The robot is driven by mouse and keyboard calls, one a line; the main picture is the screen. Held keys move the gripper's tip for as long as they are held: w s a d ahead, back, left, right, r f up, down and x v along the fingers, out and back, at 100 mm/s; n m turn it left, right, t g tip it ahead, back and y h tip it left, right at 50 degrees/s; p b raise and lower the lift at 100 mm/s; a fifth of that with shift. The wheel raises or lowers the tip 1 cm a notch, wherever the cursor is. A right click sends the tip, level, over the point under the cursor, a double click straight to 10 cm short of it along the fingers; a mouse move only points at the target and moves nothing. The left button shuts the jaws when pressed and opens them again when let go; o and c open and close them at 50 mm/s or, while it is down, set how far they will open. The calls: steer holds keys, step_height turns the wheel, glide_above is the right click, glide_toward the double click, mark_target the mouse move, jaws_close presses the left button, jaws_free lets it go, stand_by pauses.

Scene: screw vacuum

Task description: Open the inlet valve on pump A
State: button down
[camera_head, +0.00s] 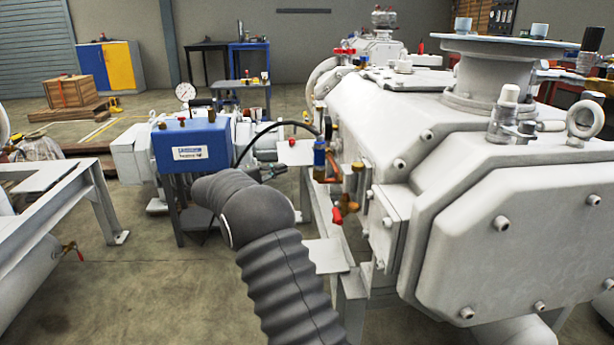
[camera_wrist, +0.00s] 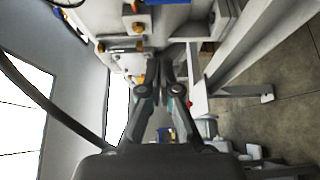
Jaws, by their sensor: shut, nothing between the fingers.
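My gripper (camera_head: 280,169) is at the end of my grey sleeved arm, left of the large white pump (camera_head: 450,195). In the wrist view its two dark fingers (camera_wrist: 162,68) are shut together with nothing between them. On the pump's left side are a blue and brass fitting (camera_head: 320,155) and a red-handled valve (camera_head: 345,209). The gripper is apart from both, to their left. No label shows which valve is the inlet valve of pump A. In the wrist view, brass fittings (camera_wrist: 137,27) show on pale metal beyond the fingers.
A blue box with a gauge (camera_head: 190,145) stands left of my gripper. A black cable (camera_head: 262,132) arches just above it. A white frame (camera_head: 325,255) is below the valves.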

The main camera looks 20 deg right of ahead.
steer(key=shift+w+d+f, duration=0.15)
steer(key=shift+w+f, duration=0.3)
steer(key=shift+f, duration=0.15)
steer(key=shift+d, duration=0.15)
steer(key=s+d+b, duration=0.1)
steer(key=d, duration=0.8)
steer(key=shift+s+b, duration=0.3)
